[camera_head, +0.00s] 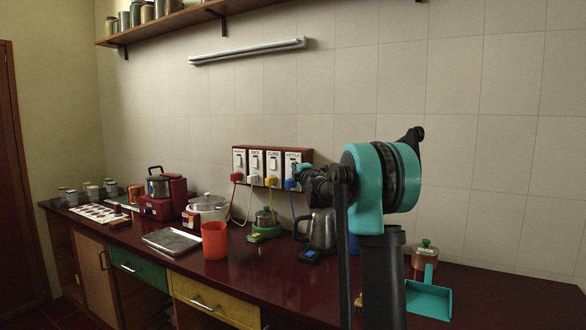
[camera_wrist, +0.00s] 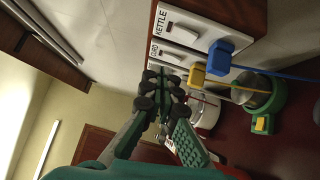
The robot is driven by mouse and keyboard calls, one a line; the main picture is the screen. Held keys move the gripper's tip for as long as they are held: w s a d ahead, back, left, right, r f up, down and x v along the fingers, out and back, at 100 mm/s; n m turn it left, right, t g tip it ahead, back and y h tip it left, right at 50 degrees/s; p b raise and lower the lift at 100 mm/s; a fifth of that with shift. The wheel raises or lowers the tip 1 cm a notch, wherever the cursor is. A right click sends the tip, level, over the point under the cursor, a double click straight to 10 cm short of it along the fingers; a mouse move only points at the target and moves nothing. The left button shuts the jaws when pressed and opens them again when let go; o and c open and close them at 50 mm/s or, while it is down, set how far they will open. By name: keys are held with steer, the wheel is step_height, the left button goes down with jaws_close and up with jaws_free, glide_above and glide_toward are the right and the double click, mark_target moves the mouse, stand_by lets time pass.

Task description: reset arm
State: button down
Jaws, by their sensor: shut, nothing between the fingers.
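My arm (camera_head: 375,180) is raised over the counter at right of centre, reaching left towards the wall. My gripper (camera_head: 298,171) is in front of the socket panel (camera_head: 275,182), close to the switch marked KETTLE (camera_head: 292,164); touching or apart cannot be told from the head view. In the wrist view, my gripper (camera_wrist: 165,88) is shut and empty, with its fingertips together. The panel (camera_wrist: 258,15) is beyond it to the right there, with the blue plug (camera_wrist: 222,58) and yellow plug (camera_wrist: 197,76) in it. The fingertips look clear of the plugs.
Below my gripper stand a steel kettle (camera_head: 317,229), a green-based appliance (camera_head: 264,220) and an orange cup (camera_head: 214,241). A white cooker (camera_head: 207,207) and red appliance (camera_head: 162,205) are further left. A teal scoop (camera_head: 428,298) lies at right. A shelf (camera_head: 170,25) hangs above.

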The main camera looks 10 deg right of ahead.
steer(key=shift+s, duration=0.1)
